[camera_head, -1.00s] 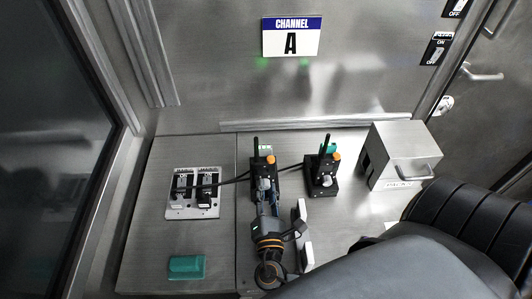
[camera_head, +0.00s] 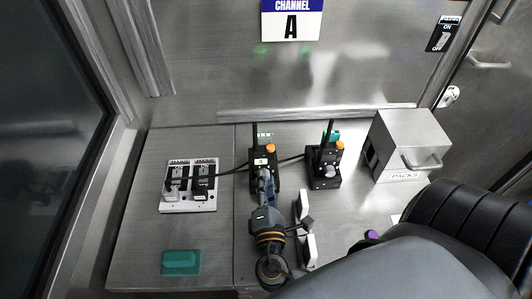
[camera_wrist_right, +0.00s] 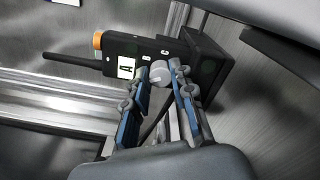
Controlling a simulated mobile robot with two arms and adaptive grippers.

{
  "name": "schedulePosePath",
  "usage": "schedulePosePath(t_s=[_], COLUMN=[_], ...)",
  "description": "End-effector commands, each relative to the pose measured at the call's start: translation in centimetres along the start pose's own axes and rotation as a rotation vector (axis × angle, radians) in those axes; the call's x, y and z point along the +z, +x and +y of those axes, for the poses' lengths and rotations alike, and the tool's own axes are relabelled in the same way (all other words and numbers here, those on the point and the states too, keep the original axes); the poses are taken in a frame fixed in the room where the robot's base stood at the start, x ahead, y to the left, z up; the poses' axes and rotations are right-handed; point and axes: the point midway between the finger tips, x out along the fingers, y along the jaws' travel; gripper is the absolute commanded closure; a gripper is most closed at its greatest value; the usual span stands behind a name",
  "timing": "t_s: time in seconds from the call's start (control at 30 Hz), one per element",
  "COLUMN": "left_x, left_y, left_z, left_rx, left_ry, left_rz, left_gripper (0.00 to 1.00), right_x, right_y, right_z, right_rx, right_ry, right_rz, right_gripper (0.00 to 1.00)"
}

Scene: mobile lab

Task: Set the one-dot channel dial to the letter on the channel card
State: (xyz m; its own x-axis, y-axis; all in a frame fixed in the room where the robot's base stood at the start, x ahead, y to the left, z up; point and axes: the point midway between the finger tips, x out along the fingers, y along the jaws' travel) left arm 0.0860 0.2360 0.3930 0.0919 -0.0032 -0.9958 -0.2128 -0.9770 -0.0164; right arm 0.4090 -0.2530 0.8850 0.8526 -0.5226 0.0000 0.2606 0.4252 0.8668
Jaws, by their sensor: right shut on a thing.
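The channel card (camera_head: 290,27), cut off at the top of the head view, reads A. A black radio (camera_head: 256,156) with an antenna and orange knob stands on the counter. A similar radio (camera_head: 323,170) stands to its right. My right gripper (camera_head: 263,178) reaches the left radio. In the wrist view, its fingers (camera_wrist_right: 159,80) are shut on a pale round dial (camera_wrist_right: 160,71). The dots are too small to tell. My left gripper is not in view.
A white socket panel (camera_head: 190,205) with plugs and dark cables is at the left. A green block (camera_head: 181,263) lies on the front left counter. A metal box (camera_head: 412,142) marked PACKS stands at the right.

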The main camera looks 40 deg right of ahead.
Motion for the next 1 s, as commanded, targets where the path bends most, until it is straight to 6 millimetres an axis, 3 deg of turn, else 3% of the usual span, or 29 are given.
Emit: schedulePosePath(t_s=[0.2,0.23,0.33,0.77,1.0], left_x=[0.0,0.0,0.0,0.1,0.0], left_y=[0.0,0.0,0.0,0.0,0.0], left_z=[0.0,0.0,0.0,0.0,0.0], left_rx=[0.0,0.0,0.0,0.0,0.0], left_ry=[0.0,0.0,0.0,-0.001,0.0], left_rz=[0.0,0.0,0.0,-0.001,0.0], left_gripper=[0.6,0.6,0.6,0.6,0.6], right_x=[0.0,0.0,0.0,-0.1,-0.1], right_y=[0.0,0.0,0.0,-0.5,-3.9], right_z=[0.0,0.0,0.0,-0.1,-0.2], right_rx=[-0.001,-0.001,-0.001,-0.003,-0.005], right_ry=[-0.001,-0.001,-0.001,-0.003,-0.003], right_rz=[0.001,0.001,0.001,0.002,0.003], right_gripper=[1.0,0.72,0.52,0.52,0.52])
